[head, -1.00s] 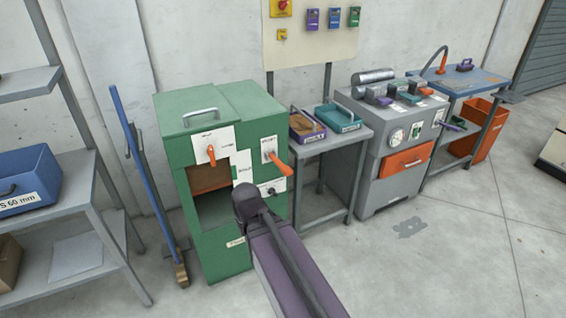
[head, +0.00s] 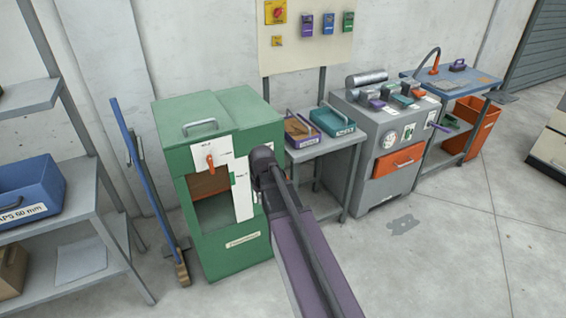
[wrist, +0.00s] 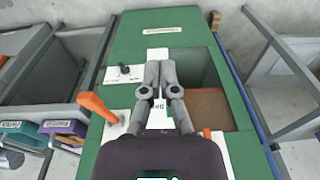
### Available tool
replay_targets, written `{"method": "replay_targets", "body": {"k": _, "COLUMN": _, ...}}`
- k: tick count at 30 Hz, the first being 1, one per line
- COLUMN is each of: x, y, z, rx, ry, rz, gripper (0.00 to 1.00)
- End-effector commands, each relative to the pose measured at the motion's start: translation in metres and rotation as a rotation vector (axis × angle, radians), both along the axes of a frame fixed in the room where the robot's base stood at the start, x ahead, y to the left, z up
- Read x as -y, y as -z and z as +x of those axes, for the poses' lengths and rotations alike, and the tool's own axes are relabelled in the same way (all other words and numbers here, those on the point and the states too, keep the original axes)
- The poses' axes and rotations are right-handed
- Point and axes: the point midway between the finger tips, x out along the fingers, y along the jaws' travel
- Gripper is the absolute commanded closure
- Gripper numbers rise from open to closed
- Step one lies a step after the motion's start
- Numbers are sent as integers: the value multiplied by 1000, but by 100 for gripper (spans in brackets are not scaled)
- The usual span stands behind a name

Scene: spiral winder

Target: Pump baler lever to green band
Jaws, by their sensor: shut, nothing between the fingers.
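The green baler (head: 245,248) stands left of centre in the head view. An orange lever (head: 211,161) shows on its white upper plate. Another orange lever (wrist: 97,107) shows in the wrist view, left of my gripper (wrist: 160,66) and apart from it; in the head view my arm hides it. A black knob (wrist: 124,70) is on a white plate beside the fingers. My gripper is shut and empty, in front of the white label strip (wrist: 157,54) on the baler front. In the head view my wrist hides the fingers. I cannot make out a green band clearly.
A blue-handled broom (head: 143,180) leans left of the baler, near a grey shelf (head: 75,235). A small grey table (head: 325,145) with trays stands close on its right, then a grey machine (head: 385,135).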

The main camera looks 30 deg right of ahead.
Motion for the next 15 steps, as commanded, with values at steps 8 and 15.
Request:
{"method": "replay_targets", "body": {"k": 8, "x": 81, "y": -67, "z": 78, "rx": 72, "ry": -6, "rz": -4, "gripper": 100}}
{"method": "replay_targets", "body": {"k": 15, "x": 132, "y": -95, "z": 112, "rx": 116, "ry": -13, "rz": -13, "gripper": 100}}
